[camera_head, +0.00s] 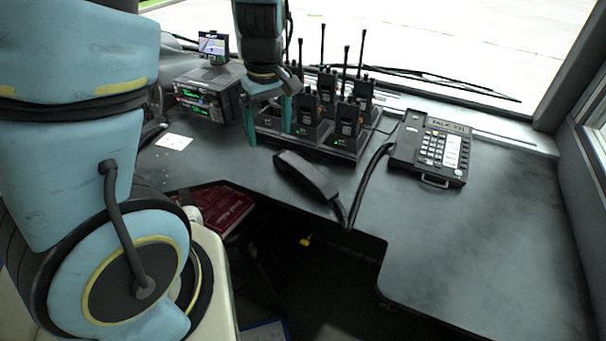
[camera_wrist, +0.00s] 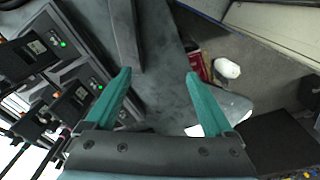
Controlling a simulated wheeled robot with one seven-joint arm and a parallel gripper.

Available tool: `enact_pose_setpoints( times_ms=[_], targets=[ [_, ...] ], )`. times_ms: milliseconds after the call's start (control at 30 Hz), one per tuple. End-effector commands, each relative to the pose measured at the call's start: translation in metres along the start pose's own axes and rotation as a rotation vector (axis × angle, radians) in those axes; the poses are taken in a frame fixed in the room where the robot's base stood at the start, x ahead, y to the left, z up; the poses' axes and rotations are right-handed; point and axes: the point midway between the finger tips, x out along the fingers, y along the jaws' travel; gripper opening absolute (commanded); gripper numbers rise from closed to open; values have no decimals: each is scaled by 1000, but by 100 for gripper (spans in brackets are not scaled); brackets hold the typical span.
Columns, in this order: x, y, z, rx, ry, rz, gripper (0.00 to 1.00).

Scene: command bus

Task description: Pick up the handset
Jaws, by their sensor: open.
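The black handset (camera_head: 307,175) lies on the dark dashboard top, near its inner edge, with its cord running to the right towards the desk phone (camera_head: 432,148). In the wrist view a long dark piece that looks like the handset (camera_wrist: 125,35) reaches down from the top edge, left of centre, and its far end is cut off. My gripper (camera_head: 268,138) has teal fingers pointing down, above and left of the handset. In the wrist view my gripper (camera_wrist: 158,75) is open with nothing between its fingers, and the handset is beyond the left fingertip.
A charger rack (camera_head: 345,147) with several upright radios (camera_head: 348,120) stands close behind and right of my gripper. A radio unit (camera_head: 205,97) with a small screen is to the left. A white card (camera_head: 174,141) lies nearby. The dashboard's right side (camera_head: 480,235) is clear.

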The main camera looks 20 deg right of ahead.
Motion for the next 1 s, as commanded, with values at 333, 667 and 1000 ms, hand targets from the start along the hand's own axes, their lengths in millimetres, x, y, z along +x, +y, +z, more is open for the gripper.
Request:
enact_pose_setpoints(
  times_ms=[333,667,1000],
  targets=[
    [19,68,39,-129,54,-26,88],
    [55,71,40,-148,60,-29,88],
    [84,69,37,-146,59,-29,88]
  ],
)
